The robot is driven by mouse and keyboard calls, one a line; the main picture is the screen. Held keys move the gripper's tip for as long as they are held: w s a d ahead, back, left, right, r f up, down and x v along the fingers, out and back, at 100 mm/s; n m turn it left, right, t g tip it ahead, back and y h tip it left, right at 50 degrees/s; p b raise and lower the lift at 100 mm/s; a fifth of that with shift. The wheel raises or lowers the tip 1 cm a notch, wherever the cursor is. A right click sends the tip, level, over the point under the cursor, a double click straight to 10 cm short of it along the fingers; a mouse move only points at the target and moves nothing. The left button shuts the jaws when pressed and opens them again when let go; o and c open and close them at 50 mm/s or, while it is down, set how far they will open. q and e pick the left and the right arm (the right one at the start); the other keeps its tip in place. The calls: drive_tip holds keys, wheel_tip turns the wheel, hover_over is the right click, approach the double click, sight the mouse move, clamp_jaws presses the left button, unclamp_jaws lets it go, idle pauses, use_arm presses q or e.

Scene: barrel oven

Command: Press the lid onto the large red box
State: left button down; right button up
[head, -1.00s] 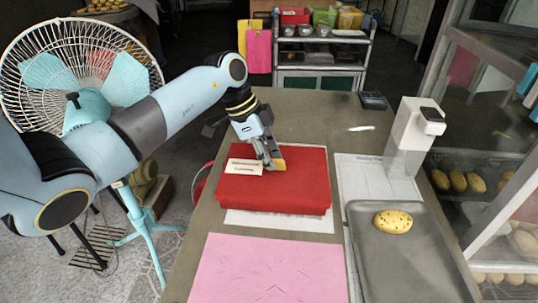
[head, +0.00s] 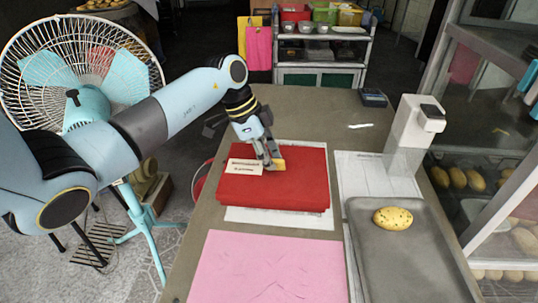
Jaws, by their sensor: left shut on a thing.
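The large red box (head: 280,196) lies on the table, with its red lid (head: 307,163) on top. A cream label (head: 245,167) is on the lid's left part. My left gripper (head: 273,165) is over the middle of the lid, pointing down. It is shut on a small yellowish thing (head: 280,165) at its fingertips, which seems to touch the lid. I cannot tell whether the lid sits fully down on the box. My right gripper is not in view.
A pink sheet (head: 268,269) lies in front of the box. A grey tray (head: 413,265) with a speckled bread roll (head: 393,218) and a white dispenser (head: 412,135) are to the right. A fan (head: 85,75) stands at the left.

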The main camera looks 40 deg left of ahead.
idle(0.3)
use_arm(q)
drive_tip(key=c, duration=1.3)
unclamp_jaws()
drive_tip(key=shift+o, duration=0.6)
drive_tip(key=o, duration=0.5)
wheel_tip(320, 180, up, 7)
drive_tip(key=p, duration=0.7)
drive_tip(key=shift+p, duration=0.35)
